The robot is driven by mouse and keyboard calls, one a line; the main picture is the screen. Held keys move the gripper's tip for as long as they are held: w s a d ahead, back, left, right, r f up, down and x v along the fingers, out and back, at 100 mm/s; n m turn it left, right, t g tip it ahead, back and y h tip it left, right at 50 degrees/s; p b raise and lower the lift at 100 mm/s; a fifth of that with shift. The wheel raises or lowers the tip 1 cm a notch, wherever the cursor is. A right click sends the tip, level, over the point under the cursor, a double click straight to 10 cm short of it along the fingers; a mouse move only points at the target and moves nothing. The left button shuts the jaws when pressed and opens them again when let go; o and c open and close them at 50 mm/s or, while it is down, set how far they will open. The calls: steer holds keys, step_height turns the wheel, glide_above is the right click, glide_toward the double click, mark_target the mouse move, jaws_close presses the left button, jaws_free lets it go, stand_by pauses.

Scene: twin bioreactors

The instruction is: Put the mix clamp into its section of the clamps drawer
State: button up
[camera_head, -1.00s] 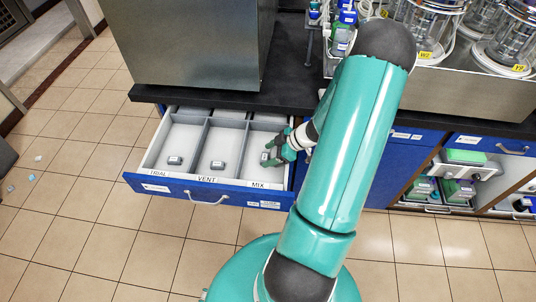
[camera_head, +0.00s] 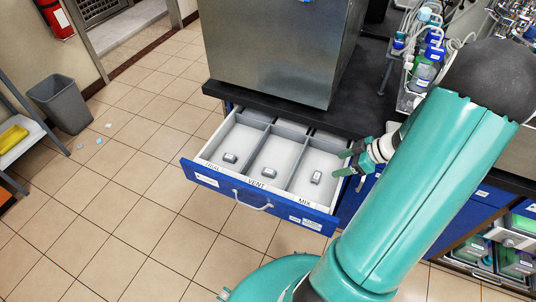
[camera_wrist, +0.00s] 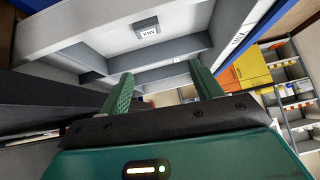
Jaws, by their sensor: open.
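The clamps drawer (camera_head: 258,193) is pulled open and has three sections; the front-edge labels of two read VENT and MIX. The mix clamp (camera_head: 316,177), a small grey block with a pale top, lies on the floor of the MIX section, touched by nothing. It also shows in the wrist view (camera_wrist: 148,28), with an upside-down MIX label. My gripper (camera_head: 346,162) is at the right wall of the MIX section, apart from the clamp. In the wrist view its two green fingers (camera_wrist: 163,88) are spread with nothing between them.
One similar clamp (camera_head: 270,171) lies in the VENT section and another (camera_head: 230,157) in the left section. A dark counter (camera_head: 290,115) with a steel cabinet (camera_head: 275,55) overhangs the drawer's back.

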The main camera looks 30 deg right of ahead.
steer(key=w+a+r+m+g+h, duration=0.2)
steer(key=w+a+r+g+h, duration=0.15)
steer(key=a+r, duration=1.3)
steer(key=s+a+r+m+t+h, duration=0.1)
steer(key=s+a+r+m, duration=0.1)
steer(key=a, duration=0.5)
steer(key=s+a+r+m+t+h, duration=0.1)
steer(key=s+a+r+m+t, duration=0.1)
steer(key=s+a+r, duration=0.3)
steer(key=shift+a+r+m, duration=0.7)
steer(key=shift+a+r, duration=0.15)
steer(key=shift+a, duration=0.4)
